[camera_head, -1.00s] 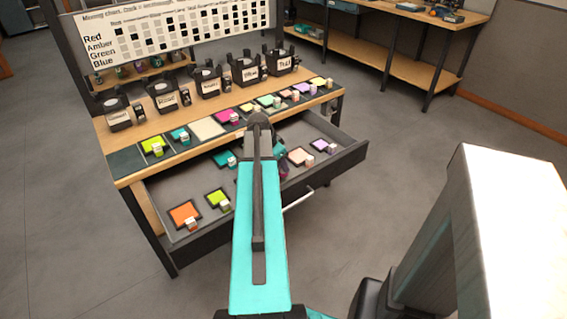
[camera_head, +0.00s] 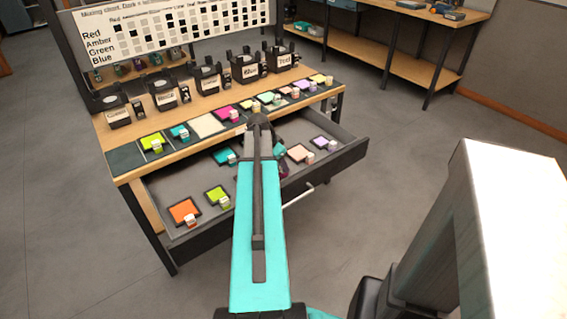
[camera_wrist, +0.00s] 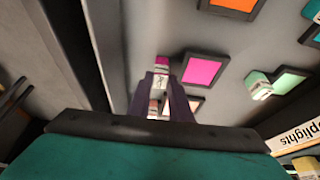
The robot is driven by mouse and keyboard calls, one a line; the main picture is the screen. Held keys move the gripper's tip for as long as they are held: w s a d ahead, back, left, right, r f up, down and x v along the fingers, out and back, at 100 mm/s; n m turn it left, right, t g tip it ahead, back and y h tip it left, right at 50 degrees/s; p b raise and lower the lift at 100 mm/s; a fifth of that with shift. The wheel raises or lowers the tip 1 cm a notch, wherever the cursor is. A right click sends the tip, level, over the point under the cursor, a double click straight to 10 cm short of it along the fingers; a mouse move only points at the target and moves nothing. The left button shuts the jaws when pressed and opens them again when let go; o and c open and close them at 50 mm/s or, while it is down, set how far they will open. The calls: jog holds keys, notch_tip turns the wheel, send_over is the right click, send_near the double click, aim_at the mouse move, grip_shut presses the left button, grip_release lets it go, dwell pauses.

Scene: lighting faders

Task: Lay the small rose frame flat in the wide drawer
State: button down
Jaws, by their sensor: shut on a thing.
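The small rose frame (camera_wrist: 203,70) shows as a bright pink square with a dark border in the wrist view. My gripper (camera_wrist: 163,104) is shut on its pale block handle (camera_wrist: 158,81), to the left of the square. In the head view my arm hides the gripper and nearly all of this frame; only a pink sliver shows beside the arm. The wide drawer (camera_head: 180,186) is pulled open under the counter, and the held frame is over or in it. I cannot tell whether the frame touches the drawer floor.
The drawer also holds an orange frame (camera_head: 183,211), a lime frame (camera_head: 217,196), a teal frame (camera_head: 223,155), a peach frame (camera_head: 298,152) and a lavender frame (camera_head: 320,142). Several more frames lie on the counter strip. Bare floor shows at the drawer's left back.

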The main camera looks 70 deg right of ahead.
jog(key=shift+f, duration=0.2)
jog(key=c, duration=1.5)
grip_release()
jog(key=shift+c, duration=0.2)
jog(key=shift+r, duration=0.1)
jog(key=v, duration=1.3)
jog(key=shift+a+r, duration=0.25)
notch_tip(320, 180, up, 7)
jog(key=p, duration=0.4)
